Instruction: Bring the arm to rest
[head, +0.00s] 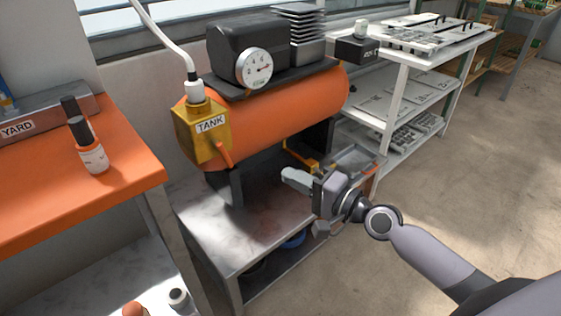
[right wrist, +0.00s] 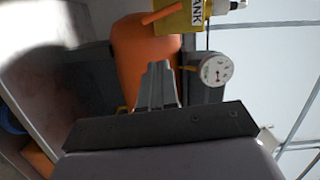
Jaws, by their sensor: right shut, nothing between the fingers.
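My right arm comes in from the lower right in the head view. Its gripper (head: 296,180) is in front of the orange compressor tank (head: 290,108), above the grey stand. In the right wrist view the fingers of the gripper (right wrist: 158,70) are together with nothing between them, and the orange tank (right wrist: 140,50) shows behind them. The yellow block labelled TANK (head: 205,130) with an orange lever (head: 224,155) sits at the tank's left end. My left gripper is not in view.
A grey stand (head: 240,225) carries the tank. A round gauge (head: 254,68) faces front on top. An orange bench (head: 60,205) with a bottle (head: 92,155) stands at left. A white shelf rack (head: 395,90) stands behind at right. The floor at right is clear.

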